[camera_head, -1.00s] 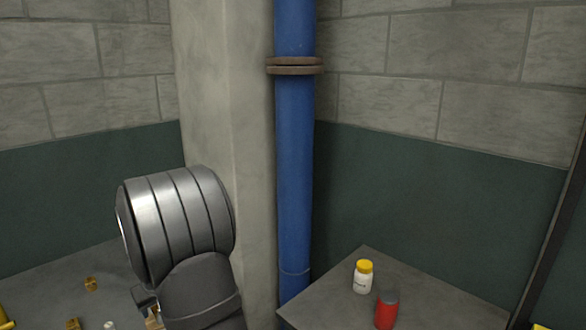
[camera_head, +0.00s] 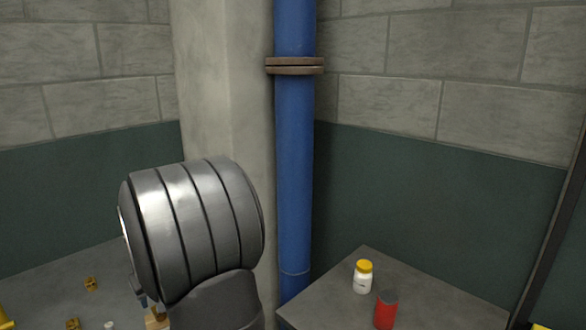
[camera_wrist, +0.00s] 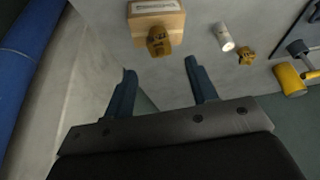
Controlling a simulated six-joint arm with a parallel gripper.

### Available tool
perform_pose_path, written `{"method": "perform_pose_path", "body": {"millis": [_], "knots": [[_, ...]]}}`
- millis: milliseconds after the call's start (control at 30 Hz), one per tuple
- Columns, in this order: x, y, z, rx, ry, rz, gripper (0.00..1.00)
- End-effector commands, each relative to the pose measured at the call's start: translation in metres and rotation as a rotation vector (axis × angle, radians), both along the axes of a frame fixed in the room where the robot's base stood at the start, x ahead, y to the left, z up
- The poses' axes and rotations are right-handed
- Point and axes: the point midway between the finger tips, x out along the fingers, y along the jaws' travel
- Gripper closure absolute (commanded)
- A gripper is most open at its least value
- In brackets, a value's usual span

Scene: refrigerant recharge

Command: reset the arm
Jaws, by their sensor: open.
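My arm (camera_head: 195,230) stands in the lower left of the head view, in front of the concrete column. Its bulk hides most of the gripper there. In the wrist view my gripper (camera_wrist: 157,72) is open, with its two blue-grey fingers wide apart and nothing between them. Beyond the fingertips a cardboard-coloured box (camera_wrist: 172,22) with a pale label sits on the grey surface. A brown-gold fitting (camera_wrist: 158,42) is at the near side of the box, apart from the fingers.
A white cylinder (camera_wrist: 223,36), another brass-coloured piece (camera_wrist: 246,57) and a yellow-headed tool (camera_wrist: 289,80) lie to the right. A white bottle with yellow cap (camera_head: 363,276) and a red can (camera_head: 385,310) stand on the right-hand surface. A blue pipe (camera_head: 294,170) rises behind.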

Motion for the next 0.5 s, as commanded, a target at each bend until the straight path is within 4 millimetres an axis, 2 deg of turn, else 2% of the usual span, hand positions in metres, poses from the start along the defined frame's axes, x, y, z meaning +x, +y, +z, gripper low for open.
{"method": "perform_pose_path", "body": {"millis": [100,433,500], "knots": [[0.006,0.006,-0.022,-0.001,0.003,0.000,0.48],[0.020,0.021,-0.075,-0.002,0.003,0.000,0.48],[0.021,0.021,-0.055,0.004,-0.005,0.001,0.48]]}}
